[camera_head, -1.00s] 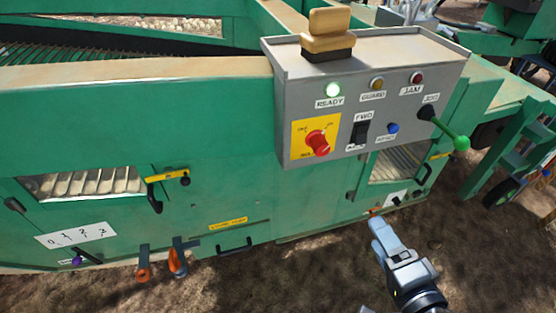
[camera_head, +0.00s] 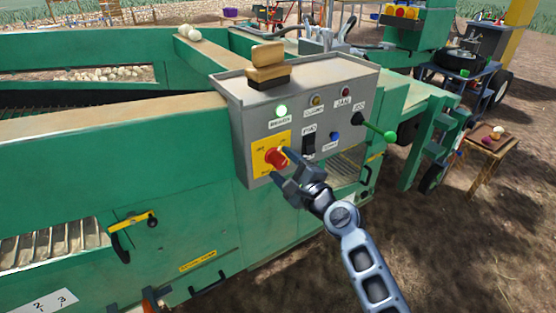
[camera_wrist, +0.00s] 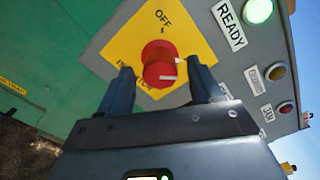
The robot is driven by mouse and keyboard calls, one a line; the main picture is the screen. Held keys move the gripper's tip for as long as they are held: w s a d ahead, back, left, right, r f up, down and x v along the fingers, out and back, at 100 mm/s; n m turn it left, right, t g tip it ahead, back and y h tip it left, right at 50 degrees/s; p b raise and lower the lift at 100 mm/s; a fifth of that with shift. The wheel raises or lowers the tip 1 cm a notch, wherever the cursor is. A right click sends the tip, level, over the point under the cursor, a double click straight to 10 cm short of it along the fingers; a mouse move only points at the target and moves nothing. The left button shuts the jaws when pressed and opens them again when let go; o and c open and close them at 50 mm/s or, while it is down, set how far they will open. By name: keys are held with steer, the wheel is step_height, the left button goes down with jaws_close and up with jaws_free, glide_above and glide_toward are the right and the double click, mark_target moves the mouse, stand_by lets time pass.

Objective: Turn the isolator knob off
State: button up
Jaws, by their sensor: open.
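The red isolator knob (camera_head: 276,158) sits on a yellow plate (camera_head: 262,147) on the front of the grey control box (camera_head: 243,120). In the wrist view the knob (camera_wrist: 158,66) lies between and just beyond my two fingertips, and "OFF" is printed on the yellow plate (camera_wrist: 190,40) above it. White marks show on the knob's lower right side. My gripper (camera_head: 285,168) is open in front of the knob, with one finger to each side of it in the wrist view (camera_wrist: 163,82). Whether either finger touches the knob I cannot tell.
The box also bears a lit green READY lamp (camera_head: 281,111), a black switch (camera_head: 309,146), a blue button (camera_head: 334,135) and a green-tipped lever (camera_head: 388,136). A brown block (camera_head: 268,58) stands on top. Open ground lies at the lower right.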

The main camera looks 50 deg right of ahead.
steer(key=shift+x, duration=1.2)
steer(key=c, duration=1.1)
